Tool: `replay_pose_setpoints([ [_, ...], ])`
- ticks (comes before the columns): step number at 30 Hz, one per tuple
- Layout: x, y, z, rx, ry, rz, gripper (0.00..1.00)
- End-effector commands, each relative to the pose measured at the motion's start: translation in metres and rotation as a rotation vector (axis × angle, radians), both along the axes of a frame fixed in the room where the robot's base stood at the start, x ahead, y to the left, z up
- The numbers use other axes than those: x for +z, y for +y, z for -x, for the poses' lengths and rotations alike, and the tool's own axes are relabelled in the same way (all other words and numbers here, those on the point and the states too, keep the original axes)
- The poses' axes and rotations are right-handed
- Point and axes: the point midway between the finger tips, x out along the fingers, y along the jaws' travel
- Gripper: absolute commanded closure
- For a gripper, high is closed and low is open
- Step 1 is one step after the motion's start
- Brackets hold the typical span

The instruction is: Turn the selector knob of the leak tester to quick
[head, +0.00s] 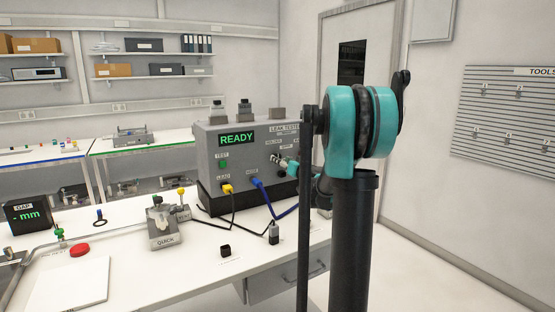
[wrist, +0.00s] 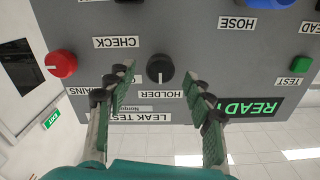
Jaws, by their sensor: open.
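The leak tester (head: 207,150) is a grey box on a black base on the white bench, with a lit READY screen. Its black selector knob (wrist: 160,68) shows in the wrist view, which sees the panel upside down. The knob's white mark points down in that picture, toward the HOLDER label (wrist: 160,94); a CHECK label (wrist: 116,42) is at its upper left. No quick label is readable around it. My gripper (wrist: 162,79) is open, with its green-padded fingers on either side of the knob; contact cannot be told. It also shows in the head view (head: 284,163), partly hidden by my arm.
A red MAINS knob (wrist: 61,64) and a green TEST button (wrist: 294,65) flank the selector. Yellow (head: 227,188) and blue (head: 256,182) plugs with cables leave the tester's front. A grey block marked QUICK (head: 163,242) stands on the bench.

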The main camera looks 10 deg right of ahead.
Motion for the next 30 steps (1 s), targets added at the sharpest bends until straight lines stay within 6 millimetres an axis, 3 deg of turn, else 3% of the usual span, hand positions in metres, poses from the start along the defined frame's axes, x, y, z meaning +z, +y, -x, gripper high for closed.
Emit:
replay_pose_setpoints([
  [3,0.0,0.006,-0.018,0.001,0.0,0.0,0.47],
  [9,0.0,0.012,-0.035,0.001,0.0,0.0,0.47],
  [20,0.0,0.012,-0.038,0.0,0.0,0.0,0.49],
  [30,0.0,0.012,-0.038,0.0,0.0,0.0,0.91],
])
